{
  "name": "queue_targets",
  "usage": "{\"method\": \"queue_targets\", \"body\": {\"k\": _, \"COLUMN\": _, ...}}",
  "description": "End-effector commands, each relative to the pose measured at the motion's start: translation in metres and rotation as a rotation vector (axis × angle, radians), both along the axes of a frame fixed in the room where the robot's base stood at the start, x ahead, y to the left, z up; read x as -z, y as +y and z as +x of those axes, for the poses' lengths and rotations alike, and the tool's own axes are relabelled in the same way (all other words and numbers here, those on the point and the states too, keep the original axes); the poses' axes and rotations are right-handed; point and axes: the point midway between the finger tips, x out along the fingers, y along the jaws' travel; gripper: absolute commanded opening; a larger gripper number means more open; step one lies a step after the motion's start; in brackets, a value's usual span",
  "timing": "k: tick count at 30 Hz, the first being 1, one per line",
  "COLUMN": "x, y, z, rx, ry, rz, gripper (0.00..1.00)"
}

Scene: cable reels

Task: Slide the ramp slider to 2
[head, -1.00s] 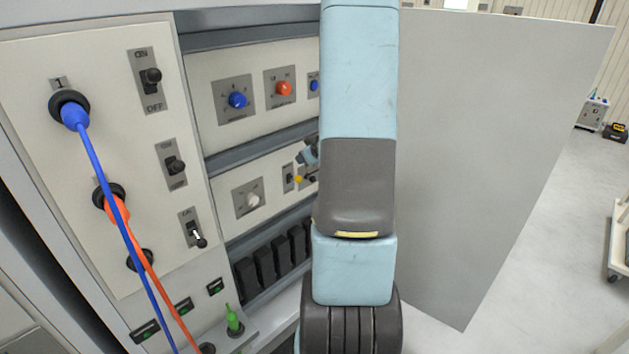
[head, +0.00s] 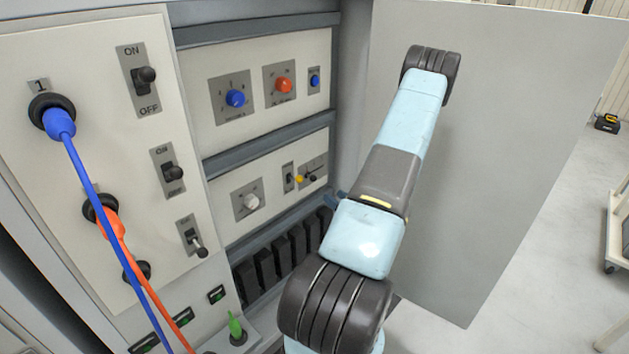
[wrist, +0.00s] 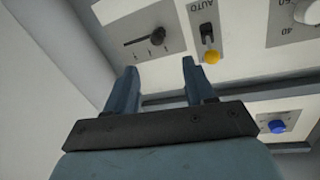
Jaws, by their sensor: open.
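The slider plate (head: 314,171) is a small grey plate at the right end of the lower panel in the head view, with a dark knob. In the wrist view, the slider (wrist: 158,40) shows a dark knob in a straight slot with tick marks; its numbers are too small to read. My gripper (wrist: 159,66) is open and empty, its two blue fingers pointing at the panel just beside the slider plate. No contact with the knob shows. In the head view my arm hides most of the gripper.
A yellow-tipped switch marked AUTO (wrist: 209,50) sits right beside the slider plate. A blue knob (head: 236,98), an orange knob (head: 284,85) and a white knob (head: 251,202) are nearby. A large grey door (head: 500,130) stands to the right of my arm.

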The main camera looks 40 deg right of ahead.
Motion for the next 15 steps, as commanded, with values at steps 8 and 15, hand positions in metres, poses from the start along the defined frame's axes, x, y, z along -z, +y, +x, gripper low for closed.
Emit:
{"method": "queue_targets", "body": {"k": 8, "x": 0.003, "y": -0.009, "z": 0.002, "rx": 0.022, "ry": -0.027, "rz": 0.013, "gripper": 0.54}}
{"method": "queue_targets", "body": {"k": 15, "x": 0.003, "y": -0.016, "z": 0.039, "rx": 0.027, "ry": -0.025, "rz": 0.012, "gripper": 0.54}}
